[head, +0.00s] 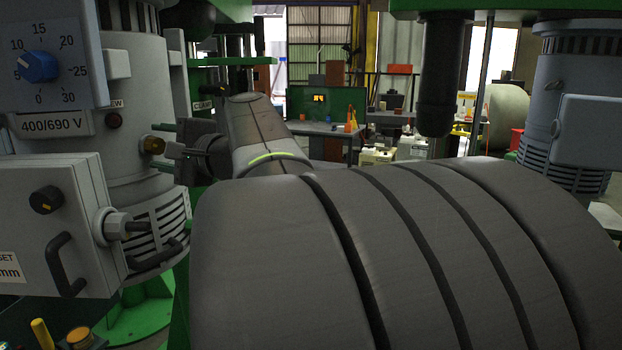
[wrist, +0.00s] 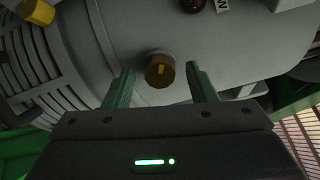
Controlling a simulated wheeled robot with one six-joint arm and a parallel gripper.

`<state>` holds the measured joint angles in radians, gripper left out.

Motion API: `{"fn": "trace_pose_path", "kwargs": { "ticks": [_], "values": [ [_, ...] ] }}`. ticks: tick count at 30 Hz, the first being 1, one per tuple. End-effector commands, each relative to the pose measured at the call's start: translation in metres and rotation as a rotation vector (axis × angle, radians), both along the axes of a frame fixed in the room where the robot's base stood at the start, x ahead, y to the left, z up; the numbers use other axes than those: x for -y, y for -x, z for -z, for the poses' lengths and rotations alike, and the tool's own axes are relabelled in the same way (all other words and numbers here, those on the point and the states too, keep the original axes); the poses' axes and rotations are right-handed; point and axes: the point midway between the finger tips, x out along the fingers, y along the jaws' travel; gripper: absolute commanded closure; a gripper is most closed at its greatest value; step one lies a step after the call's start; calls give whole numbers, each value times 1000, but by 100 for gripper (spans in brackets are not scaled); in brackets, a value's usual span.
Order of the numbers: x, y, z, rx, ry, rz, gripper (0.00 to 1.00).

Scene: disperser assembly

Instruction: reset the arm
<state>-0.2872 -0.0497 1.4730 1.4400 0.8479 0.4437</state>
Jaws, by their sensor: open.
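My gripper (wrist: 161,88) is open in the wrist view, its two green fingers apart. A brass knob (wrist: 160,70) on the grey motor housing shows in the gap between the fingers, and nothing is gripped. In the head view the same brass knob (head: 152,145) sits on the side of the grey motor housing (head: 130,80) at left. My gripper (head: 172,146) shows there small, its fingers pointing left at the knob. Whether the fingers touch the knob I cannot tell. My large dark arm fills the middle and right of the head view.
A control box with a blue dial (head: 38,66) and a lower box with a black handle (head: 64,264) stand close at left. A second grey motor (head: 568,110) is at right. A cluttered workbench (head: 325,128) is farther back. A yellow knob (wrist: 36,11) is near the wrist view's top left.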

Motion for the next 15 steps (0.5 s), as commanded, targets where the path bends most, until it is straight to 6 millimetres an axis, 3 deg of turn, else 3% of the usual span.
{"fn": "trace_pose_path", "kwargs": {
  "ticks": [15],
  "values": [
    [0, 0, 2, 447, 213, 1, 49]
  ]
}}
